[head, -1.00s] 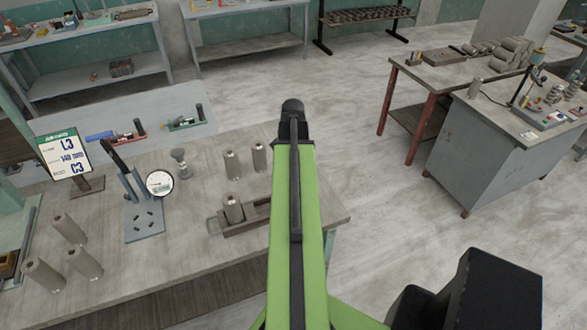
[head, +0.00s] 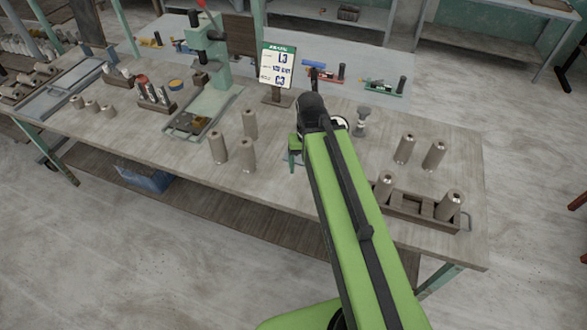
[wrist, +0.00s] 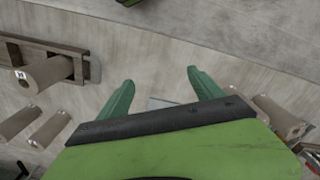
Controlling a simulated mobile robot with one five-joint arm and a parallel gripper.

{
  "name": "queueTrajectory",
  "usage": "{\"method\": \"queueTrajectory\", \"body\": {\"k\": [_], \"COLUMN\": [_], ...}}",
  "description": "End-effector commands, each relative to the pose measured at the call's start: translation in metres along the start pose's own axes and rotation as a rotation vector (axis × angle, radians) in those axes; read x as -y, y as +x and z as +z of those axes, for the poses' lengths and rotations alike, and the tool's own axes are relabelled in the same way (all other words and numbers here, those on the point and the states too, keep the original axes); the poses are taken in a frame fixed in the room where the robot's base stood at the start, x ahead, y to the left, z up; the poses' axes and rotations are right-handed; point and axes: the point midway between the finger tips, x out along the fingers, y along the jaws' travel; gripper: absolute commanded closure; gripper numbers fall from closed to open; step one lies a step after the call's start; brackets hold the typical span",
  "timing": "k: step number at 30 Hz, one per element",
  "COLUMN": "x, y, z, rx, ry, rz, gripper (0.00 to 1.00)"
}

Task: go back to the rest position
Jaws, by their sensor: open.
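My gripper (wrist: 162,92) is open in the wrist view, with two green fingers apart and nothing between them. In the head view my arm reaches over the bench and a green part of my gripper (head: 295,148) shows near the sign. A dark wooden tray (head: 413,220) at the bench's right end holds a grey-brown cylinder (head: 383,186) on its left and another (head: 451,205) on its right. Two more cylinders, one (head: 404,149) and another (head: 434,155), stand behind the tray. My gripper is left of them, apart from the tray.
A sign (head: 277,68) stands behind my gripper. Several cylinders, one of them here (head: 218,147), stand left of it. A green press (head: 210,60) rises farther left. A grey stemmed piece (head: 362,121) is close right of my arm. Open floor lies right of the bench.

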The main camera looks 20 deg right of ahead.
Motion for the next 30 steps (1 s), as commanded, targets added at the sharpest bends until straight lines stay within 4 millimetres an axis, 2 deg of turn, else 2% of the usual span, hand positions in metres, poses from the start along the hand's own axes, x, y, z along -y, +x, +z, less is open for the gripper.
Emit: {"method": "queueTrajectory", "body": {"k": [1, 3, 6, 14, 17, 21, 23, 30], "x": [0.024, 0.044, 0.055, 0.054, 0.054, 0.054, 0.054, 0.054], "y": [0.0, 0.0, 0.0, 0.003, 0.022, 0.063, 0.071, 0.064], "z": [0.006, 0.01, 0.012, 0.012, 0.012, 0.012, 0.012, 0.012], "rx": [0.0, 0.0, 0.0, 0.0, 0.0, 0.0, 0.0, 0.0], "ry": [-0.066, -0.127, -0.161, -0.16, -0.159, -0.158, -0.158, -0.157], "rz": [0.001, 0.001, 0.001, 0.0, 0.0, 0.0, 0.0, 0.0], "gripper": [0.24, 0.24, 0.24, 0.24, 0.24, 0.24, 0.24, 0.24]}}
